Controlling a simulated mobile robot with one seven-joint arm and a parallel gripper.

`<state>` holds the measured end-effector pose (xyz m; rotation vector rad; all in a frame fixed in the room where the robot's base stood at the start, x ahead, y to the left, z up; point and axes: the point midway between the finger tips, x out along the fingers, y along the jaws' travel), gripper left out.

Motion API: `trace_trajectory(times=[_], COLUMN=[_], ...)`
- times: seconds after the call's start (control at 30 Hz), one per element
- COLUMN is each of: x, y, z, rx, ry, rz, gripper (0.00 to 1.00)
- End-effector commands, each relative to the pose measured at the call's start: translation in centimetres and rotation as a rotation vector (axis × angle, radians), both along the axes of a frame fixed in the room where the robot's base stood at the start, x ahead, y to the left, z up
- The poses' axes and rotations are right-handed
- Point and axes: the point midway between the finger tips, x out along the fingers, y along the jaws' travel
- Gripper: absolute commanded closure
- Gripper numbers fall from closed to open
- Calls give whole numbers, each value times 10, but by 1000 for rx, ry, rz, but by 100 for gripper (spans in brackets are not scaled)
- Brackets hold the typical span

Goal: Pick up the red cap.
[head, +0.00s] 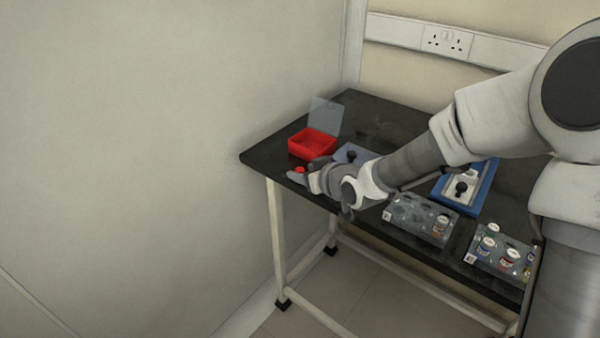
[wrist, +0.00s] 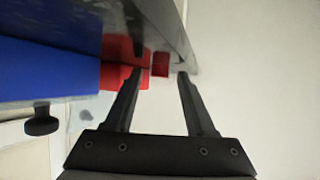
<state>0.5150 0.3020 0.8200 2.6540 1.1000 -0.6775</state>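The red cap (head: 299,169) is small and sits near the left front edge of the black table, in front of the red box. In the wrist view the red cap (wrist: 160,64) shows as a small red block between and just beyond my fingertips. My gripper (head: 305,170) reaches in low from the right, with its fingers around or just short of the cap. In the wrist view my gripper (wrist: 161,73) has its two fingers apart with nothing held between them. The cap's lower part is hard to make out.
A red box (head: 313,145) with a clear raised lid (head: 325,116) stands just behind the cap; it shows left of the cap in the wrist view (wrist: 112,76). A black knob (head: 351,155), a blue tray (head: 484,186) and clear racks with vials (head: 420,219) are to the right.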

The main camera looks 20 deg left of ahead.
Motion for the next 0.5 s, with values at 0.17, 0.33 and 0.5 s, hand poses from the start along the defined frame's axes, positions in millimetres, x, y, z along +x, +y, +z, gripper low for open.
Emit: trace_trajectory(times=[0.17,0.33,0.5], x=[0,0,0], y=[0,0,0], z=[0,0,0], rx=[0,0,0], ry=[0,0,0], rz=[0,0,0], gripper=[79,100,100])
